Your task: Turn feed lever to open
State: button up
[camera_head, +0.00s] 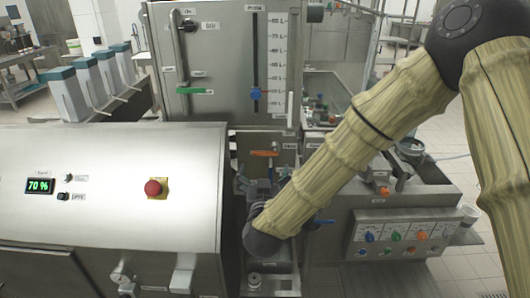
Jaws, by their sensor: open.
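An orange lever (265,153) lies roughly level on the grey machine, in the recess right of the steel cabinet. A blue lever (322,221) shows lower down, right of my wrist. The labels are too small to read, so I cannot tell which one is the feed lever. My gripper (258,188) is dark and small in the recess, below the orange lever and apart from it in the picture. It is open, and nothing shows between its fingers. My wrist and forearm hide part of the recess.
The steel cabinet (110,190) with a red button (153,188) stands close on the left. A tall panel (215,60) with a green handle (195,91) and a blue slider knob (255,95) rises behind. A knob panel (405,236) is at the right.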

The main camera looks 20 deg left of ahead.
aim_at(265, 154)
jog(key=p+x, duration=0.3)
jog(key=x, duration=0.5)
jog(key=shift+w+a+f, duration=0.15)
jog(key=shift+w, duration=0.55)
jog(key=c, duration=1.4)
jog(key=shift+c, duration=0.2)
